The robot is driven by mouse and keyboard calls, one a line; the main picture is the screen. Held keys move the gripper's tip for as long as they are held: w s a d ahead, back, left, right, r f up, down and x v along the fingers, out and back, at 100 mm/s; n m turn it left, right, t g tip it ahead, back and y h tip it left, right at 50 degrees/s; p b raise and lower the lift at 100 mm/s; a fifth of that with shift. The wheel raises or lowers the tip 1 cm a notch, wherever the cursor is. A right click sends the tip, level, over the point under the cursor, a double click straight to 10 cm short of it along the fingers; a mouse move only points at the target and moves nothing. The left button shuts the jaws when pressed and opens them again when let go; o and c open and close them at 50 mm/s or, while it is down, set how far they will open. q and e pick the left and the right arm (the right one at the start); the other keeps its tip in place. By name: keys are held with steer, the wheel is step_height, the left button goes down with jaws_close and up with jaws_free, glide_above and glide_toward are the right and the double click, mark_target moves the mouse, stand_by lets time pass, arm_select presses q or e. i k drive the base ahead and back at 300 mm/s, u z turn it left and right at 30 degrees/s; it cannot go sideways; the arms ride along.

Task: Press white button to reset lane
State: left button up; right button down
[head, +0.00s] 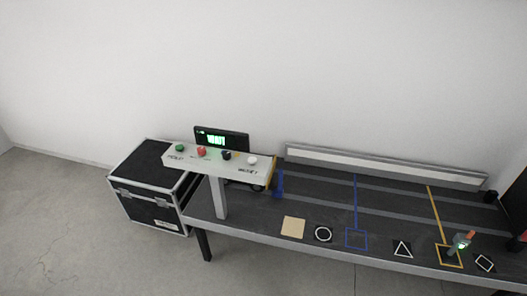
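The white button (252,160) is the rightmost of the buttons on a light grey panel (211,165). To its left on the panel are a black button (226,155), a red button (201,151) and a green button (180,148). The panel sits on a grey post (218,197) at the left end of a long dark table (262,211). Behind the panel a black display (238,138) shows green lit text, too small to read surely. Neither of my grippers is in view, and nothing touches the buttons.
The lane on the table has a blue line (356,200), a yellow line (433,205) and several marked squares along its front. A small grey device (462,242) with green and orange parts stands at the yellow square. A black case (150,190) stands left of the table.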

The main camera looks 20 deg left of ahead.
mark_target(252, 160)
steer(key=u, duration=0.35)
steer(key=i, duration=0.65)
steer(key=u, duration=0.6)
